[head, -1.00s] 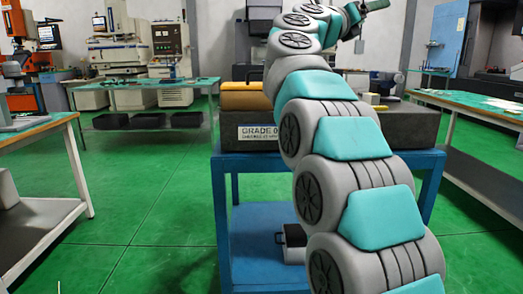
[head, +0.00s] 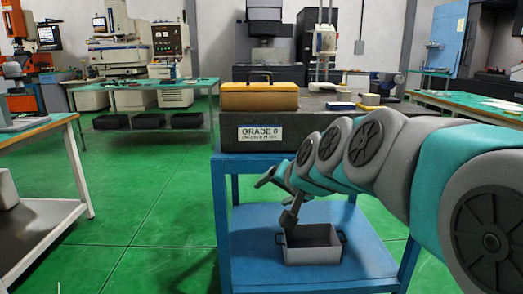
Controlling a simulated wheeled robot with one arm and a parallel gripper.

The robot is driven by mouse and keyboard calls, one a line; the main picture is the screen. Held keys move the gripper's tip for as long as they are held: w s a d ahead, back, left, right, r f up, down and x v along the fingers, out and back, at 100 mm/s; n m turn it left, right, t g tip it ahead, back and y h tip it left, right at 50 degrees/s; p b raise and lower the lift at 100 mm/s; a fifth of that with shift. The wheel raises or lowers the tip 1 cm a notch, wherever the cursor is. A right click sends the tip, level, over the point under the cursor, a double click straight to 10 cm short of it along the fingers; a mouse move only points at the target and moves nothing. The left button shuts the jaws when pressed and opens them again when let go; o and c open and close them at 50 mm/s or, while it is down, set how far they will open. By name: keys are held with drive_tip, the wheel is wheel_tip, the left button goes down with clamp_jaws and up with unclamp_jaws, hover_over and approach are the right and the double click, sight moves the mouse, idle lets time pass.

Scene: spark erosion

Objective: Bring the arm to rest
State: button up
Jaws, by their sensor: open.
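My arm reaches in from the right and bends down over the lower shelf of the blue stand. My gripper (head: 287,220) points downward at the upper left edge of an open grey bin (head: 312,254) with black side handles. It is small in view, and I see nothing held in it. I take it as open. I cannot tell whether it touches the bin's rim. The inside of the bin is mostly hidden by its front wall.
The blue stand (head: 222,215) carries a dark stone plate (head: 235,145) marked GRADE 0, with a yellow-brown case (head: 260,97) and small blocks on top. A wooden-topped bench (head: 40,128) stands at left, another table (head: 470,104) at right. Green floor (head: 140,215) is clear at left.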

drive_tip(key=s+d+f+n+g+h, duration=0.1)
drive_tip(key=s+d+f+g, duration=0.2)
drive_tip(key=s+f, duration=0.4)
drive_tip(key=s+d+f+n+g+h, duration=0.1)
drive_tip(key=s+d+f+g, duration=0.3)
drive_tip(key=s, duration=1.1)
drive_tip(key=s+d+f+n+g+h, duration=0.2)
drive_tip(key=s+d+f+g, duration=0.2)
drive_tip(key=s+f, duration=0.6)
drive_tip(key=shift+s+d, duration=0.25)
drive_tip(key=shift+s, duration=0.4)
